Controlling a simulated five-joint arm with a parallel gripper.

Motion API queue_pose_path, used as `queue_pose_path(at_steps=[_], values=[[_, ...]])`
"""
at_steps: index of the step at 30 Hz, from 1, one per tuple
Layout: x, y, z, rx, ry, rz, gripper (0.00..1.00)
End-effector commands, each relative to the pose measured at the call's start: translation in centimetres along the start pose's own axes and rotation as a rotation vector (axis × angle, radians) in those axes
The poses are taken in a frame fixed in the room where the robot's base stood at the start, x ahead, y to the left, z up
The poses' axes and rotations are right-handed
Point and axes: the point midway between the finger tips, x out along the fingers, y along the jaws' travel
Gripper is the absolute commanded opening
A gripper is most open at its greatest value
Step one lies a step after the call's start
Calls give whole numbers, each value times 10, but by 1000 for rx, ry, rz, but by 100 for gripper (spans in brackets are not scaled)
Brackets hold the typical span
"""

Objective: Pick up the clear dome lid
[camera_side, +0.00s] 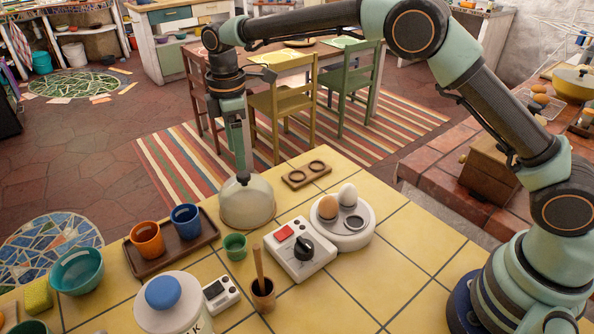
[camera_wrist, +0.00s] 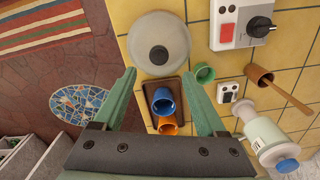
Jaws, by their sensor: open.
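The clear dome lid (camera_side: 247,204) stands on the yellow tiled counter, to the left of the white control box. In the wrist view the lid (camera_wrist: 160,32) is a pale round disc with a small dark knob (camera_wrist: 158,55) at its middle. My gripper (camera_side: 243,178) points down and overlaps the top of the lid in the side view. In the wrist view its two green fingers are spread apart with nothing between them (camera_wrist: 163,80), and the lid appears just beyond their tips. I cannot tell whether a finger touches the knob.
A brown tray (camera_side: 176,250) with an orange cup (camera_side: 147,240) and a blue cup (camera_side: 186,221) is left of the lid. A green cup (camera_side: 235,246), control box (camera_side: 301,250), egg holder (camera_side: 342,233) and two-ring wooden board (camera_side: 306,175) are also near.

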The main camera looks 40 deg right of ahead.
Motion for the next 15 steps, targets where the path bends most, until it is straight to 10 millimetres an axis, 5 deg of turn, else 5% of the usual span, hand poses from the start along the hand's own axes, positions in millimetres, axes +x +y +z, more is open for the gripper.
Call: queue_pose_path(at_steps=[15], values=[[56,2,8,3,-1,-2,74]])
